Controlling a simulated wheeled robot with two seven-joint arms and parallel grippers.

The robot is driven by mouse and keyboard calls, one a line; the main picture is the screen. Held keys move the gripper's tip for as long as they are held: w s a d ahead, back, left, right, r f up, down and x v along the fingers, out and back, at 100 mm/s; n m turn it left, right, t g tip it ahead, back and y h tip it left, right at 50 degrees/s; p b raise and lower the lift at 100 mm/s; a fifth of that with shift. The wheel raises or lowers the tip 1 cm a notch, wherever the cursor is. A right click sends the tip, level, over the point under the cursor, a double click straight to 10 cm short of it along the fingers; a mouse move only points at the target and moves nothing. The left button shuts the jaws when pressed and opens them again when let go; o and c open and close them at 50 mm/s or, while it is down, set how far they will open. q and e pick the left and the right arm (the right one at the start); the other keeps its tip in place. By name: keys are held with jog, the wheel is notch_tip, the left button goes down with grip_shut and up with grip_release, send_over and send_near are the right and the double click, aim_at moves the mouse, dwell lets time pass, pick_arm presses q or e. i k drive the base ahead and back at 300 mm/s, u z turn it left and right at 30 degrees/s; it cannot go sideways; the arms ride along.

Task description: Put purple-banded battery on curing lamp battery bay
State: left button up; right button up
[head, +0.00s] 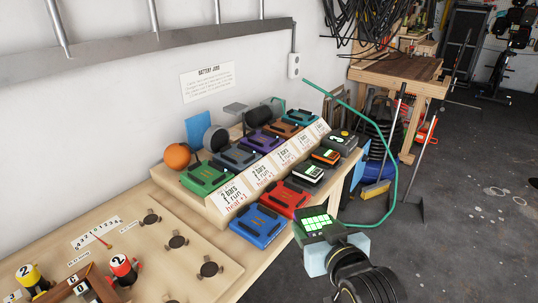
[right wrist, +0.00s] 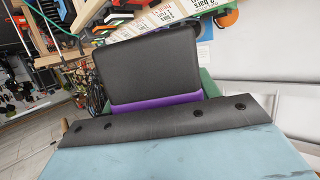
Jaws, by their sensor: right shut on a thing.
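My right gripper (head: 322,246) is shut on a dark battery (head: 318,224) with lit green squares on its top, held beyond the bench's front edge. In the right wrist view the battery (right wrist: 150,65) is black with a purple band near the gripper (right wrist: 158,118). I cannot tell which bay is the curing lamp's; label text is too small. My left gripper is not in view.
A blue bay (head: 261,225) and a red bay (head: 285,197) lie in front of the stand. Several batteries (head: 308,172) stand to their right. An orange ball (head: 177,156) is at the stand's left end. A board with dials (head: 160,255) fills the near left.

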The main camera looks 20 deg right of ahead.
aim_at(262, 139)
jog(key=u, duration=0.05)
jog(key=k, duration=0.55)
jog(key=z, duration=1.05)
jog(key=i, duration=1.35)
jog(key=u, duration=0.7)
jog(key=i, duration=0.85)
jog(key=u, duration=0.9)
